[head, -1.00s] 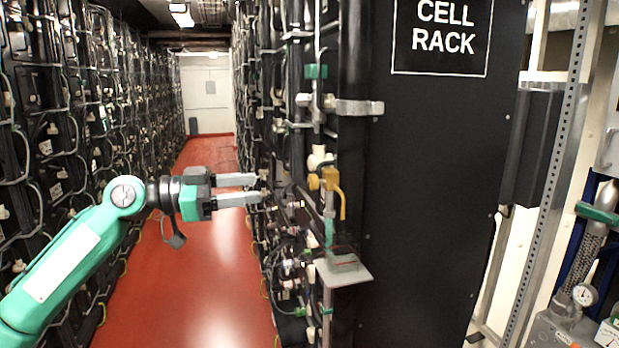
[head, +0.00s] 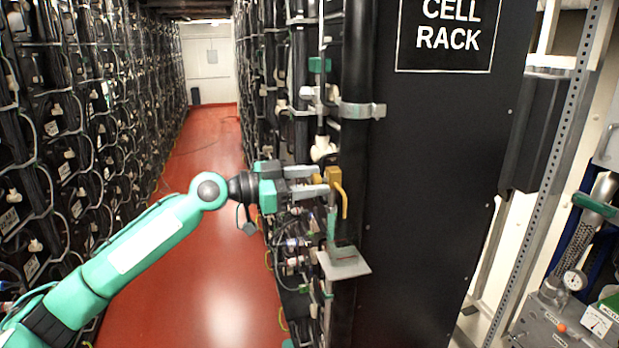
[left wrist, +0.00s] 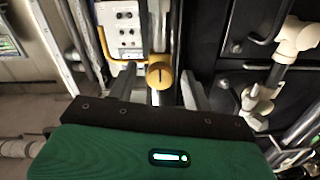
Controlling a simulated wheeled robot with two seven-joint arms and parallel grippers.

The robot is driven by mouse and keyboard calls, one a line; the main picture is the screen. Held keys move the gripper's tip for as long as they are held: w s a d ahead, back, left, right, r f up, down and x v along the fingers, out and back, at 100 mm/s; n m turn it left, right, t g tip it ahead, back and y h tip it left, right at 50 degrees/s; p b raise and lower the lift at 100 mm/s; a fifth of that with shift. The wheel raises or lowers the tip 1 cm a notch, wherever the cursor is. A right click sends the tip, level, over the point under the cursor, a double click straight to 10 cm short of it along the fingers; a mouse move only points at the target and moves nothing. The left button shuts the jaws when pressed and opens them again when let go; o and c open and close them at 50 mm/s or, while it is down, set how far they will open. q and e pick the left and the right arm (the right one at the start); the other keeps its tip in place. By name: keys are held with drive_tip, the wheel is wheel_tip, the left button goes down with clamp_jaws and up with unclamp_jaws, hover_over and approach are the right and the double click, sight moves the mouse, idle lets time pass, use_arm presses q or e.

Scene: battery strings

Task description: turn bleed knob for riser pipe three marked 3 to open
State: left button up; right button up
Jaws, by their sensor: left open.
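A yellow bleed knob (head: 333,177) with a bent yellow spout sits on the riser pipe at the near corner of the black cell rack. In the left wrist view the round knob face (left wrist: 160,74) shows a dark slot line running upright. My left gripper (head: 320,182) is open, its two grey fingers pointing at the knob from the left. In the left wrist view the knob lies between and beyond the fingertips (left wrist: 158,90); I cannot tell whether they touch it. No number 3 mark is readable. My right gripper is not in view.
A white pipe fitting (head: 322,148) and a metal clamp (head: 362,110) are above the knob. The black rack panel (head: 430,180) stands to the right. The red aisle floor (head: 215,250) is clear.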

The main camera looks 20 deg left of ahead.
use_arm(q)
drive_tip(key=c, duration=1)
drive_tip(key=shift+o, duration=0.2)
